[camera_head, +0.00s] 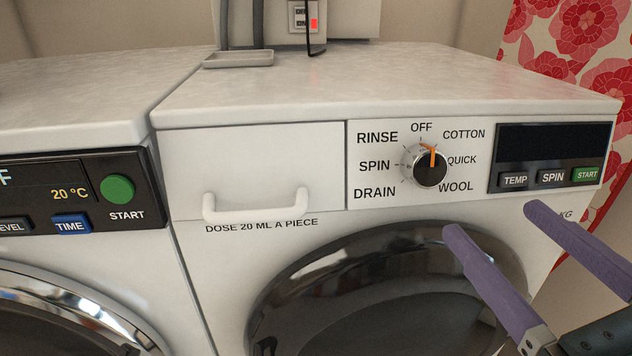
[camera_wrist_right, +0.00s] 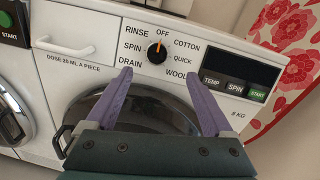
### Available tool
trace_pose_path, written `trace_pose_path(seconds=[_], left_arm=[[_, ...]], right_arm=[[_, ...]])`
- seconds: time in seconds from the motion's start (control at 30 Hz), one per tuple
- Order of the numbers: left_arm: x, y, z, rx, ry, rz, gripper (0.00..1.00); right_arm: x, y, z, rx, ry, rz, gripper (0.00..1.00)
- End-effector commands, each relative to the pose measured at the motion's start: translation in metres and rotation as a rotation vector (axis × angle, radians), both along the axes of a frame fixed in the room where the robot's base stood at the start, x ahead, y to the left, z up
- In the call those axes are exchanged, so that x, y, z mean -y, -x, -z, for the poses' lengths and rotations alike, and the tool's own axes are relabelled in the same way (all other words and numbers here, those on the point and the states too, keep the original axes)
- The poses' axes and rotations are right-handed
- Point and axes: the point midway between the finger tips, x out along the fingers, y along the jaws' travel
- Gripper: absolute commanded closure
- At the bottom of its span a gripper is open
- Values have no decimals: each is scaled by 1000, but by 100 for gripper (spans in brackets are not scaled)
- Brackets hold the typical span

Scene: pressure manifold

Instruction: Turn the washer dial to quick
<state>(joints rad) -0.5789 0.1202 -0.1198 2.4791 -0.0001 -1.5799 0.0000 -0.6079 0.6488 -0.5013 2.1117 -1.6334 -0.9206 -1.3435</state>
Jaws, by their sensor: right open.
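The washer dial (camera_head: 430,173) is a round dark knob with a silver rim and an orange pointer, on the white front of the right-hand washer. The labels OFF, COTTON, QUICK, WOOL, DRAIN, SPIN and RINSE surround it. The pointer is up, towards OFF. QUICK (camera_head: 462,160) is printed just right of the dial. My right gripper (camera_head: 490,218), with purple fingers, is open and empty, below and in front of the dial, apart from it. In the right wrist view the dial (camera_wrist_right: 157,54) lies beyond the open fingertips (camera_wrist_right: 158,75). My left gripper is not in view.
A drawer with a white handle (camera_head: 255,207) is left of the dial. A dark display (camera_head: 553,141) with TEMP, SPIN and START buttons is to its right. The round glass door (camera_head: 370,290) is below. A second machine with a green button (camera_head: 117,188) stands at left.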

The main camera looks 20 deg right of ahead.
Motion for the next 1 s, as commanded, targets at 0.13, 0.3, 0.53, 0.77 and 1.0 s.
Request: trace_pose_path(seconds=[0.13, 0.3, 0.53, 0.77, 1.0], left_arm=[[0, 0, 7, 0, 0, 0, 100], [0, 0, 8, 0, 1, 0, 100], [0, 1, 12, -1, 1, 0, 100], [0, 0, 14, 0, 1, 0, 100], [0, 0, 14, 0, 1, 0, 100]], right_arm=[[-2, -6, 6, 3, 34, -18, 14], [2, -32, 5, 6, 31, -16, 14], [8, -75, 4, 6, 30, -14, 14], [11, -96, 5, 1, 28, -14, 14], [11, -98, 5, 0, 28, -15, 14]])
